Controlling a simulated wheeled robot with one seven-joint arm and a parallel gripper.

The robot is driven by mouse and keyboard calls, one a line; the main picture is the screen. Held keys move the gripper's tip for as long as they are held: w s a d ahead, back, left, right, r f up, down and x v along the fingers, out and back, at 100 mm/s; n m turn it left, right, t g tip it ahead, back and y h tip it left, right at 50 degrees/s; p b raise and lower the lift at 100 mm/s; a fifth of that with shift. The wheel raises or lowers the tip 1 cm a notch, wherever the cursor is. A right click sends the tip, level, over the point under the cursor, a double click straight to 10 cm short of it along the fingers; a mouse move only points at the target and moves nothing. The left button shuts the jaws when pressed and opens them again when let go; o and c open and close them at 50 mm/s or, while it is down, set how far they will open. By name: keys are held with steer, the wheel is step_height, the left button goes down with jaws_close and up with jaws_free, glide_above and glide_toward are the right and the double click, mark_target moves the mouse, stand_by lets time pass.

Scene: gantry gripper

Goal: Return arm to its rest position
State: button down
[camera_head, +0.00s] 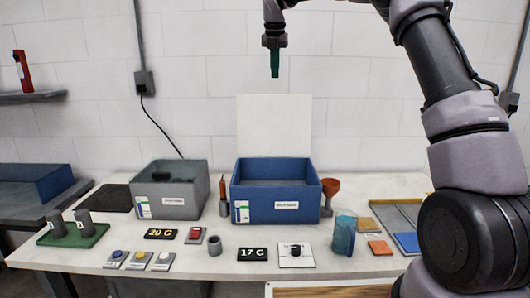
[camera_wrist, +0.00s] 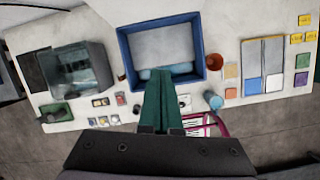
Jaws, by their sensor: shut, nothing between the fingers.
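My gripper (camera_head: 274,68) hangs pointing down, high above the table and in front of the white wall, near the top of the head view. Its green fingers are together with nothing between them. In the wrist view the closed fingers (camera_wrist: 163,100) point over the front of the blue bin (camera_wrist: 122,50). In the head view the blue bin (camera_head: 282,212) stands on the table well below my gripper, and nothing touches the fingers.
A grey bin (camera_head: 177,208) stands left of the blue one. An orange funnel (camera_head: 330,186), a blue-green cup (camera_head: 344,236) and a green tray (camera_head: 74,240) with grey cylinders stand on the table. Small panels and displays line the front. Air around my gripper is clear.

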steer(key=s+d+r+m, duration=0.1)
steer(key=s+d+m, duration=0.3)
steer(key=s+m, duration=0.25)
steer(key=s+d+r+m+t, duration=0.1)
steer(key=s+d+r+m, duration=0.15)
steer(key=s+m, duration=0.35)
steer(key=s+d+m, duration=0.4)
steer(key=s+d, duration=0.1)
steer(key=s, duration=0.3)
steer(key=s+d+f+m+t+y, duration=0.1)
steer(key=s+d+f+m, duration=0.2)
steer(key=s+m, duration=0.6)
steer(key=s+d+f+m+t+y, duration=0.1)
steer(key=s+d+f+m, duration=0.3)
steer(key=s+d+m, duration=0.3)
steer(key=s+m, duration=0.3)
steer(key=m, duration=0.1)
steer(key=shift+s+f+t, duration=0.15)
steer(key=shift+s+t, duration=0.05)
steer(key=shift+t, duration=0.2)
steer(key=shift+a, duration=0.2)
